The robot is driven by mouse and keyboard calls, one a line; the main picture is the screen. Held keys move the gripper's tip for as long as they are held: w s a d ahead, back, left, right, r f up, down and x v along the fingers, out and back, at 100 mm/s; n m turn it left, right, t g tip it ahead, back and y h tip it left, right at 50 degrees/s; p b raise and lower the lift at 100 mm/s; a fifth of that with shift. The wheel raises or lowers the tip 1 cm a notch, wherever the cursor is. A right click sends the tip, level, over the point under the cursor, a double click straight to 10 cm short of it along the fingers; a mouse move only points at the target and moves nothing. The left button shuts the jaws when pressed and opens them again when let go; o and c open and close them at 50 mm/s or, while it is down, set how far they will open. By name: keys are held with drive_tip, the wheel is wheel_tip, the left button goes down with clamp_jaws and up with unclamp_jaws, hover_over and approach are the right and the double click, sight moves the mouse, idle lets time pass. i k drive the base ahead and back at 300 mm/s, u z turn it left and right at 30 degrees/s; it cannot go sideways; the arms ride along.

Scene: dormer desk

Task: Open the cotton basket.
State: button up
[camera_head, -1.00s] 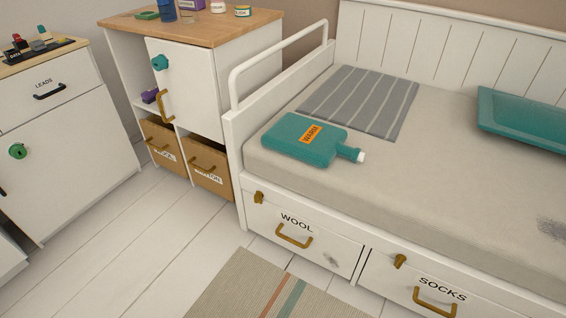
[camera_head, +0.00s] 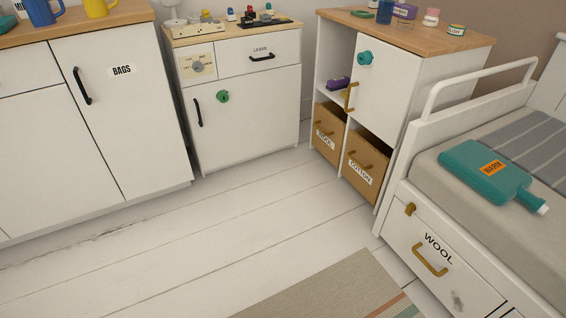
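The cotton basket (camera_head: 364,171) is a brown box with a gold handle and a white COTTON label. It sits in the lower right cubby of the white cabinet (camera_head: 455,62) with a wooden top, beside the bed. Its front looks roughly flush with the cubby, with a dark gap above it. A similar brown basket labelled WOOL (camera_head: 327,131) sits in the cubby to its left. My gripper is not in view.
The daybed (camera_head: 403,168) stands close on the right of the cabinet, with a WOOL drawer (camera_head: 437,250) in its front. A striped rug (camera_head: 330,290) lies in the foreground. White floorboards (camera_head: 240,225) are clear before the baskets.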

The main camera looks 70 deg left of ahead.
sight(367, 159)
drive_tip(key=u, duration=2.4)
drive_tip(key=k, duration=0.6)
drive_tip(key=u, duration=0.9)
drive_tip(key=i, duration=1.4)
drive_tip(key=z, duration=0.95)
drive_tip(key=i, duration=0.4)
drive_tip(key=z, duration=0.4)
